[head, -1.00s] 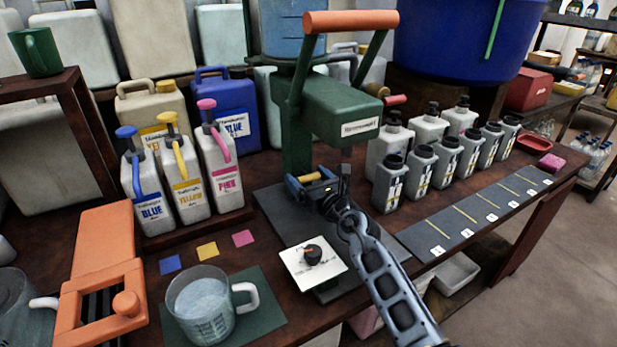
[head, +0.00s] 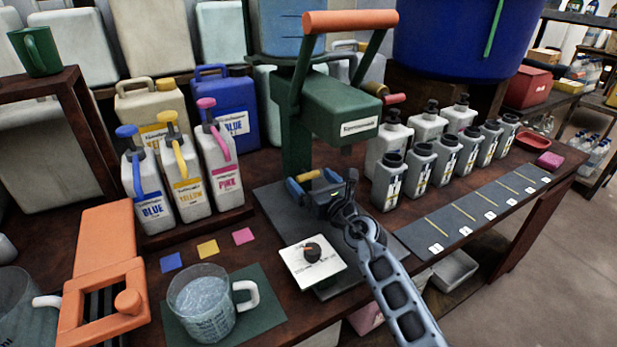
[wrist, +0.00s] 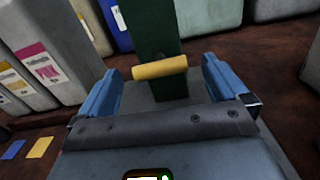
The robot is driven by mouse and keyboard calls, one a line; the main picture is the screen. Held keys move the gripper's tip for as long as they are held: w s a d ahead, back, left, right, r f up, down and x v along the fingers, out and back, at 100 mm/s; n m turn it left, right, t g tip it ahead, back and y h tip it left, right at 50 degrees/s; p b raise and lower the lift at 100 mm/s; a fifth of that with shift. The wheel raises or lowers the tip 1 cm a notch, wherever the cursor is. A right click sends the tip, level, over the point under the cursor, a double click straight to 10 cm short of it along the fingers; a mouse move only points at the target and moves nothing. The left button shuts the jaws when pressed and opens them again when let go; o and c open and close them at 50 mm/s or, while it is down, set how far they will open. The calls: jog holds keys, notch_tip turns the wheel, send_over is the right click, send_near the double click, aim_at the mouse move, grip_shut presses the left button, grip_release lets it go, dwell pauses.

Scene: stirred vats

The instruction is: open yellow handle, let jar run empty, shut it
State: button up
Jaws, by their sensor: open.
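The yellow handle (wrist: 160,68) is a short bar in front of the green post in the wrist view. It also shows as a small yellow piece low on the green machine in the head view (head: 309,175). My gripper (wrist: 163,82) is open, with one blue finger on each side of the handle and a gap at both ends. In the head view my gripper (head: 315,187) is at the post's foot. A jar of bluish liquid (head: 285,28) sits on top behind the orange bar; its upper part is out of view.
A white card with a black knob (head: 312,262) lies before the machine. A measuring jug of pale liquid (head: 203,305) stands on a green mat at front left. Pump bottles (head: 187,180) stand left of the post, and several grey bottles (head: 418,165) stand right.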

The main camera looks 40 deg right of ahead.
jog(key=v, duration=0.5)
jog(key=shift+s, duration=0.15)
dwell(0.3)
